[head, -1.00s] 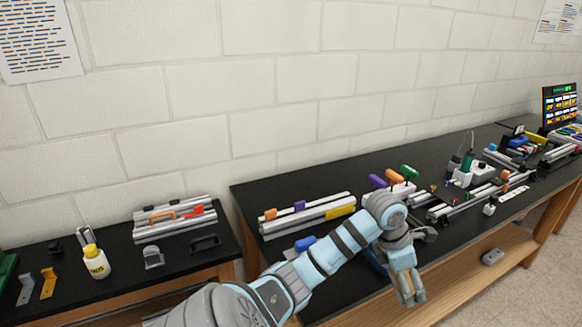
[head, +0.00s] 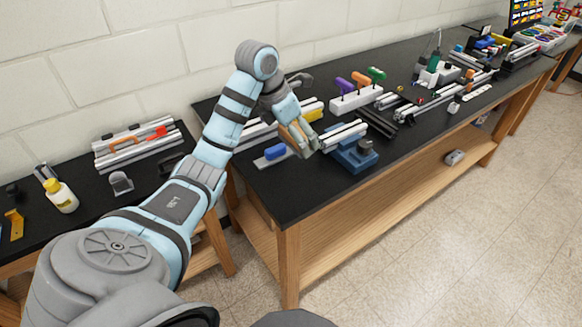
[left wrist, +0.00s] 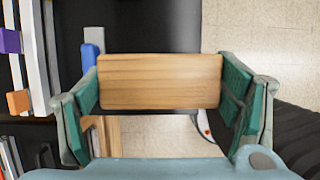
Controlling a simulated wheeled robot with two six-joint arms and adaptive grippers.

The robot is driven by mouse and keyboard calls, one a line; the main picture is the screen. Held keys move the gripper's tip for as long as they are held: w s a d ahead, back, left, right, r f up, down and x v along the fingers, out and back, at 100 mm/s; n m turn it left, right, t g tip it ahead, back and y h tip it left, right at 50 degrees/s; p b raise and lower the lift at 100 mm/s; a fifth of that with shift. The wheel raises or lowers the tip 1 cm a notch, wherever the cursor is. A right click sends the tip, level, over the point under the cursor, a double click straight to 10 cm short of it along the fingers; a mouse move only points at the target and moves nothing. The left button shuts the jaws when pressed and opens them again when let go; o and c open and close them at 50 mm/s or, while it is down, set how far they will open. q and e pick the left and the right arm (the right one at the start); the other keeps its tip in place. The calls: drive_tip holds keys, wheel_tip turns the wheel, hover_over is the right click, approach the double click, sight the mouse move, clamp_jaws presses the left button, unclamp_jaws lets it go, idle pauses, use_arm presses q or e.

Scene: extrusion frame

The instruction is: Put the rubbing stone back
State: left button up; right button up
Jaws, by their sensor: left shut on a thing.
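My left gripper (head: 298,138) is shut on a tan, wood-grained block (left wrist: 160,81), which I take to be the rubbing stone. In the left wrist view the block lies crosswise between the two teal finger pads. In the head view my left gripper is at the front left part of the long black bench (head: 262,187), beside a blue vise-like block (head: 354,155). The block in my grip is mostly covered by the fingers there. My right gripper is not in view.
A grey plate with a blue piece (head: 275,152) lies close left of my gripper. A white rack with coloured handles (head: 356,98) stands behind. A lower side table (head: 105,210) is at left, with a gap between. A grey item (head: 454,157) lies on the lower shelf.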

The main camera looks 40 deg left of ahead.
use_arm(q)
drive_tip(key=b, duration=0.3)
hover_over(298, 185)
drive_tip(key=s, duration=0.1)
wheel_tip(298, 185, down, 6)
drive_tip(key=f, duration=0.1)
drive_tip(key=f+p, duration=0.1)
drive_tip(key=f, duration=0.2)
drive_tip(key=shift+s+a+f, duration=0.1)
drive_tip(key=shift+s+a, duration=0.05)
drive_tip(key=shift+a, duration=0.15)
wheel_tip(298, 185, down, 5)
drive_tip(key=shift+d+f, duration=0.1)
drive_tip(key=shift+d, duration=0.05)
drive_tip(key=shift+f, duration=0.3)
drive_tip(key=o, duration=1)
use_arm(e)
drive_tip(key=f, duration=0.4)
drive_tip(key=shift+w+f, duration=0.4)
use_arm(q)
drive_tip(key=shift+o, duration=0.2)
drive_tip(key=shift+r, duration=0.1)
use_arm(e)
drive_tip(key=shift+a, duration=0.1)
